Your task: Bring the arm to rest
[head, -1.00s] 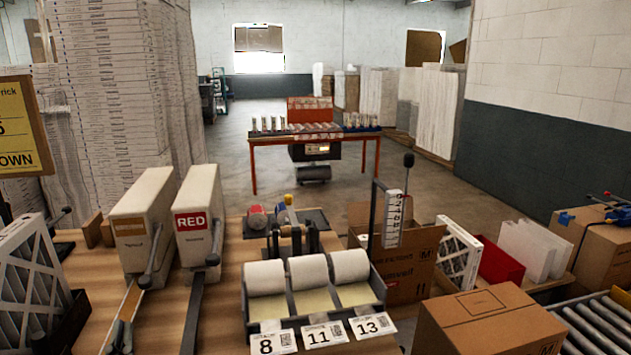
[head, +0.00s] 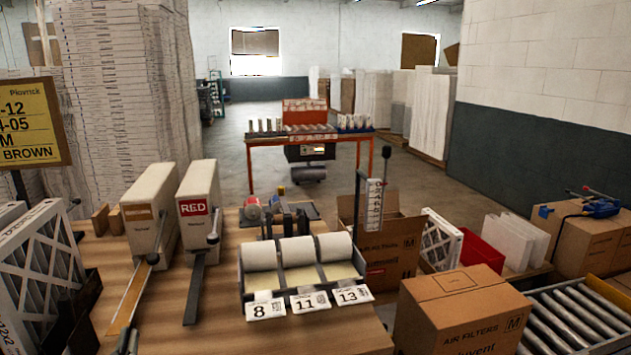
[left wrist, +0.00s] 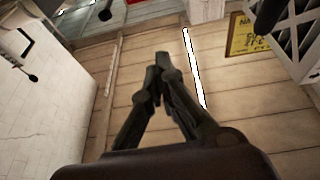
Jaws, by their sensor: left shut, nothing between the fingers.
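My left gripper (head: 127,340) shows small and dark at the bottom left of the head view, low over the wooden table. In the left wrist view its two dark fingers (left wrist: 162,62) meet at the tips, with nothing between them. Beyond them I see a plank surface with a bright strip, a yellow sign and a pleated filter. Most of the left arm is out of the head view. I cannot make out my right gripper in either view.
The table (head: 165,325) carries a RED box (head: 197,195), a label-roll tray (head: 302,293) and pleated filters (head: 40,270) at left. A closed carton (head: 455,305) and rollers (head: 575,320) stand at right. Open floor (head: 215,165) lies behind.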

